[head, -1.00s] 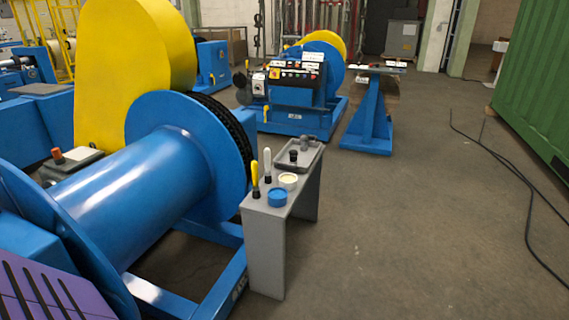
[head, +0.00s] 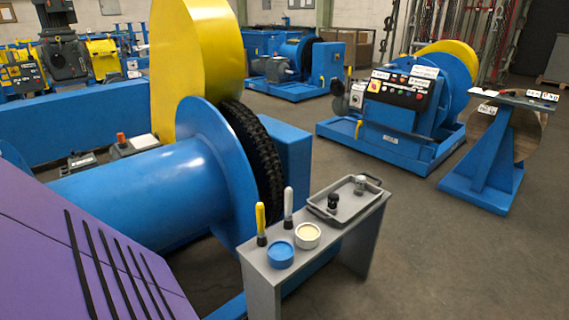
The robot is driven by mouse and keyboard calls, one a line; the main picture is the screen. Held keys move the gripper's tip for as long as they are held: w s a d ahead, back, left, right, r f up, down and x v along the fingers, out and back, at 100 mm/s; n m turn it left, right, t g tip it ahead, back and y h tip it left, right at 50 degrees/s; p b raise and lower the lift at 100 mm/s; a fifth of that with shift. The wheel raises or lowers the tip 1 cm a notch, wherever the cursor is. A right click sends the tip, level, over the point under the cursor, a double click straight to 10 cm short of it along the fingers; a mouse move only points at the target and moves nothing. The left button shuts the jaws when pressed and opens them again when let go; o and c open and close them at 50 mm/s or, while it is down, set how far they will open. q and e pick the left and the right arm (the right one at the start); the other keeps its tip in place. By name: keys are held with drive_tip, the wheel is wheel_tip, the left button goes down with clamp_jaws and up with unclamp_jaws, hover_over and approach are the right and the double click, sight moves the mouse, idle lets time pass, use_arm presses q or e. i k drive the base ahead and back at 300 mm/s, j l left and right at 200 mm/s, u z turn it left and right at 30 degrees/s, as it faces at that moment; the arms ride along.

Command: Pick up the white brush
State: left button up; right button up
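The white brush (head: 288,207) stands upright on a small grey bench (head: 262,271), its white handle up and its dark end down. A yellow-handled brush (head: 261,223) stands upright just left of it. A blue round container (head: 281,255) and a white tub with cream contents (head: 307,236) sit in front of the brushes on the same bench. Neither of my grippers shows in the head view.
A grey tray (head: 348,204) with a dark knobbed item (head: 332,202) and a grey one (head: 360,185) lies on the bench's far end. A large blue drum (head: 150,190) stands left of the bench. Open floor (head: 440,265) lies to its right.

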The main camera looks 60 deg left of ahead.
sight(288, 225)
drive_tip(key=i+l+u, duration=0.15)
drive_tip(key=i+u, duration=0.15)
drive_tip(key=u, duration=0.15)
drive_tip(key=i+l+u, duration=0.2)
drive_tip(key=u, duration=0.25)
drive_tip(key=i+l+u, duration=0.4)
drive_tip(key=l+u, duration=0.3)
drive_tip(key=u, duration=0.15)
drive_tip(key=i+l+u, duration=0.15)
drive_tip(key=l+u, duration=0.3)
drive_tip(key=k+l+u, duration=0.1)
drive_tip(key=l+u, duration=0.35)
drive_tip(key=l, duration=0.65)
